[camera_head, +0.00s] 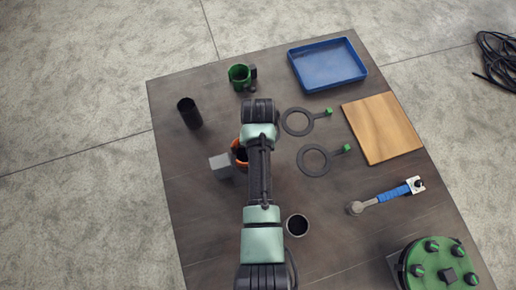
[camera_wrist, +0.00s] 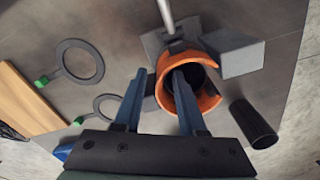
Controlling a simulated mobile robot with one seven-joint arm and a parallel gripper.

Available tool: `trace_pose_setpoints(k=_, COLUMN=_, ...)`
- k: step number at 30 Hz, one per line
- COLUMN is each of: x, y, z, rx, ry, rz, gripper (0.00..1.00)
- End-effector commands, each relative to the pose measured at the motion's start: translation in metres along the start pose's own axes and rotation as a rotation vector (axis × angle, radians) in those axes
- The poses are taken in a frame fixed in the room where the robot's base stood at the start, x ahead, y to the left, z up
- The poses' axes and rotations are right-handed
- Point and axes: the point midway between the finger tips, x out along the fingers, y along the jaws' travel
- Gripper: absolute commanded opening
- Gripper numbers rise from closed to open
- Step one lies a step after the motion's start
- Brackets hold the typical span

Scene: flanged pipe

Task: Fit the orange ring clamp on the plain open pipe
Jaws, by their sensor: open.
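The orange ring clamp (camera_wrist: 208,100) stands below my gripper in the wrist view, with a dark interior. In the head view only part of it (camera_head: 236,153) shows beside my arm. My gripper (camera_wrist: 159,74) is open. One finger overlaps the clamp's opening and the other is outside its left side; contact is unclear. A plain black open pipe (camera_head: 190,114) stands at the table's left; it seems to be the dark cylinder (camera_wrist: 254,122) in the wrist view. Another dark round opening (camera_head: 297,225) shows near the front. I cannot tell which one the task means.
A grey block (camera_head: 221,166) is close beside the clamp. A green clamp-like piece (camera_head: 240,77), blue tray (camera_head: 328,66), two flat rings (camera_head: 297,122) (camera_head: 314,160), wooden board (camera_head: 382,128), blue-handled tool (camera_head: 388,196) and green flange (camera_head: 440,264) surround it. The left front table is clear.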

Motion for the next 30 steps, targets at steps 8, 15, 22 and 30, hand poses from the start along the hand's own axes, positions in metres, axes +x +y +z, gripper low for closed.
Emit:
trace_pose_setpoints(k=8, x=-0.005, y=0.0, z=0.001, rx=0.0, ry=-0.004, rz=0.0, gripper=0.4)
trace_pose_setpoints(k=15, x=-0.03, y=0.001, z=-0.003, rx=0.0, ry=-0.002, rz=0.0, gripper=0.4)
trace_pose_setpoints(k=22, x=-0.062, y=0.002, z=-0.009, rx=-0.001, ry=0.0, rz=0.0, gripper=0.4)
trace_pose_setpoints(k=30, x=-0.086, y=0.002, z=-0.012, rx=-0.001, ry=0.0, rz=0.0, gripper=0.4)
